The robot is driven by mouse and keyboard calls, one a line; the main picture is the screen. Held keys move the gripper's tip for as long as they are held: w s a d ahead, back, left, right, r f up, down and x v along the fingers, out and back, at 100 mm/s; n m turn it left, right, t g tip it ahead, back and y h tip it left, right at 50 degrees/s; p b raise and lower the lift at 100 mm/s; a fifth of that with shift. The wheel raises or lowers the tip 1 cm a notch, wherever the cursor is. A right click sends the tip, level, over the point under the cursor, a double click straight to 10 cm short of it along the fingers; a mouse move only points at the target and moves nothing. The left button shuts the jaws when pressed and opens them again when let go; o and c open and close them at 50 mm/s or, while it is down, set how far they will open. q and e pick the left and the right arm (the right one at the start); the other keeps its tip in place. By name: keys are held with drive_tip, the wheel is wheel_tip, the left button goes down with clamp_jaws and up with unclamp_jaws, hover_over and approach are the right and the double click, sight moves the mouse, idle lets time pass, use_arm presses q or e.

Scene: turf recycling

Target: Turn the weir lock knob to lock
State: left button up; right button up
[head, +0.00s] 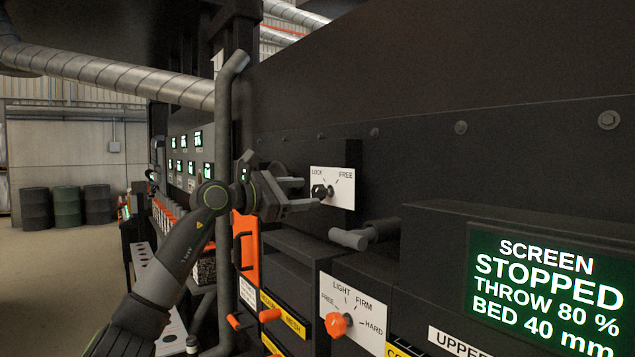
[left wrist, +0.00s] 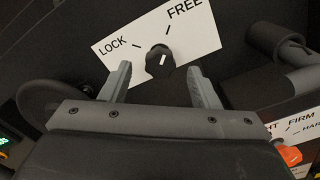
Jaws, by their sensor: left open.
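The weir lock knob (head: 322,191) is a small black knob on a white plate (head: 345,175) marked LOCK and FREE. In the left wrist view the knob (left wrist: 158,62) carries a white line that leans up and right, roughly along the FREE tick. My left gripper (head: 304,193) is open in front of the plate, its fingers pointing at the knob. In the left wrist view the left gripper (left wrist: 159,76) has one fingertip on each side of the knob, with a gap on both sides. I cannot tell how far the tips are from the plate. My right gripper is not in view.
A grey handle (head: 350,238) juts out below and right of the plate. An orange knob (head: 337,324) on a FREE-LIGHT-FIRM-HARD plate sits lower. A screen (head: 545,285) reads SCREEN STOPPED. A vertical grey pipe (head: 223,130) stands beside my left arm.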

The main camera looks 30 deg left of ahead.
sight(316, 192)
use_arm(q)
drive_tip(key=shift+p+x, duration=0.8)
drive_tip(key=shift+x, duration=1.5)
drive_tip(key=c, duration=1)
